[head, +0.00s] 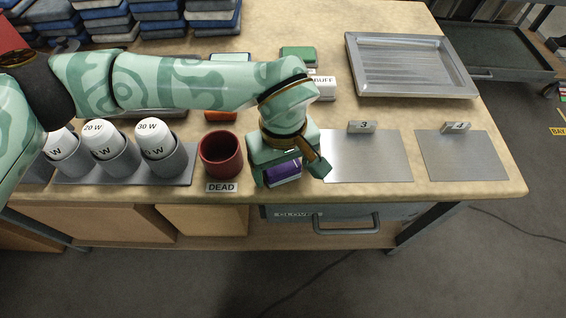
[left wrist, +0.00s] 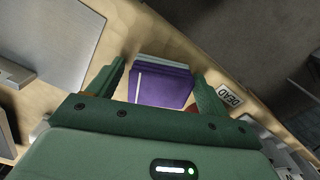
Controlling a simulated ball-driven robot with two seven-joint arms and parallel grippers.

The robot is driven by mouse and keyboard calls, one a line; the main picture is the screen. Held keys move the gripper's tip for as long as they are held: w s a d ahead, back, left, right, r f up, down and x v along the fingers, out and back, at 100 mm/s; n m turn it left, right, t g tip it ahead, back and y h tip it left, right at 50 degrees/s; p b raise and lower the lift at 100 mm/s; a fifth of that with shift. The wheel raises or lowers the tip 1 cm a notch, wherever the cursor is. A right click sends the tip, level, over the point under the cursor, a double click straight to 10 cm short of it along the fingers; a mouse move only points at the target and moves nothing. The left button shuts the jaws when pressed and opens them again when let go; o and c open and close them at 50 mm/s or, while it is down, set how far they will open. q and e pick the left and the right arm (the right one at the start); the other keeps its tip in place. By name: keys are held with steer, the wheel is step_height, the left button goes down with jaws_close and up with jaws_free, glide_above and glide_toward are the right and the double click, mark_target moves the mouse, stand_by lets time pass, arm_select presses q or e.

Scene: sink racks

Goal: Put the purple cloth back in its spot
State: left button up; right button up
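The purple cloth (head: 284,171) is a folded block near the front edge of the bench, between the red cup and the plate marked 3. In the left wrist view the purple cloth (left wrist: 160,87) has a white stripe and a grey-green layer along its far side. My left gripper (head: 290,172) is over it, pointing down, and partly hides it in the head view. In the left wrist view the fingers of my left gripper (left wrist: 163,88) are wide apart, one on each side of the cloth; a narrow gap shows at the left finger. My right gripper is not seen.
A red cup (head: 221,154) labelled DEAD stands close left of the gripper. Metal plates marked 3 (head: 370,160) and 4 (head: 462,158) lie to the right. A green block (head: 298,54) and a white block (head: 325,88) lie behind the arm. A metal tray (head: 470,92) is at back right.

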mark_target(283, 166)
arm_select(q)
step_height(283, 166, up, 12)
steer(key=p, duration=0.5)
steer(key=shift+r, duration=0.25)
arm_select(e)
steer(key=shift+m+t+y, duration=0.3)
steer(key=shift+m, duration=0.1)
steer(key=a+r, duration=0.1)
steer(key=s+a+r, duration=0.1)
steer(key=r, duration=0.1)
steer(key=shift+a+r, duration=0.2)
